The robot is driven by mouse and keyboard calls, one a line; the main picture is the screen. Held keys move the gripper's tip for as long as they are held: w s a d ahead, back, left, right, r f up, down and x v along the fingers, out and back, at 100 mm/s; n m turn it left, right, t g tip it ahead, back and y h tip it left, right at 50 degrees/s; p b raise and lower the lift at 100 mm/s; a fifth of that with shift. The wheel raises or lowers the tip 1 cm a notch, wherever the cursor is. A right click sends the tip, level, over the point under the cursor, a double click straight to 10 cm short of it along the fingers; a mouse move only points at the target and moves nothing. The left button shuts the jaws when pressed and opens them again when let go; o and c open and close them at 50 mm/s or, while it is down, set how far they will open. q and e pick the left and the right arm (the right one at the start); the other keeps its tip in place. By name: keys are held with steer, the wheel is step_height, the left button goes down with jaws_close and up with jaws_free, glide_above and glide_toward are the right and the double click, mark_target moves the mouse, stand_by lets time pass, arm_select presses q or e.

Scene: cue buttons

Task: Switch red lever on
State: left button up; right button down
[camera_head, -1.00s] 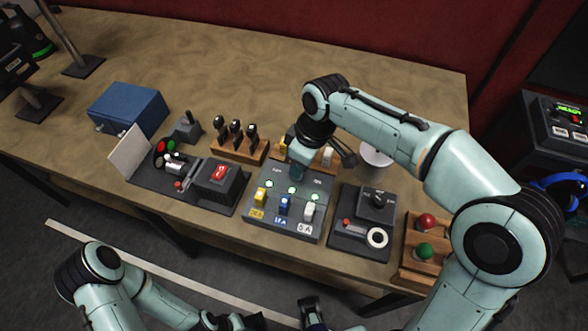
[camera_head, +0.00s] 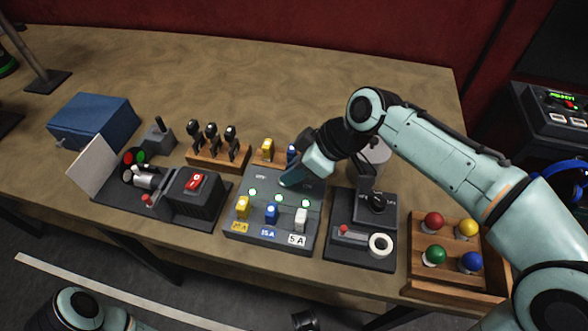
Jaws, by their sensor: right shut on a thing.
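Two small red-tipped levers show: one on the left black unit (camera_head: 148,200), beside a red rocker switch (camera_head: 195,181), and one on the right black unit (camera_head: 343,230), left of a white ring. I cannot tell which one is the red lever of the task. My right gripper (camera_head: 303,170) comes in from the right, over the back edge of the grey switch panel (camera_head: 262,226). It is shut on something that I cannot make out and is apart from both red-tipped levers. Only a dark bit of my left gripper (camera_head: 305,319) shows at the bottom edge; its jaws cannot be judged.
The grey panel has yellow, blue and white switches with green lights. Black-handled levers (camera_head: 212,142) stand behind left, a blue box (camera_head: 93,122) farther left. A wooden box of coloured buttons (camera_head: 453,244) is at the right. The back of the table (camera_head: 260,75) is clear.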

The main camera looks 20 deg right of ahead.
steer(key=c, duration=1.1)
jaws_free()
arm_select(q)
steer(key=r+p, duration=0.1)
steer(key=s+p, duration=0.1)
steer(key=s+r+p, duration=0.1)
steer(key=shift+d+r+g, duration=0.25)
steer(key=shift+r+g, duration=0.1)
steer(key=shift+g, duration=0.05)
arm_select(e)
steer(key=v, duration=1.3)
steer(key=shift+d+r, duration=0.1)
steer(key=shift+r, duration=0.05)
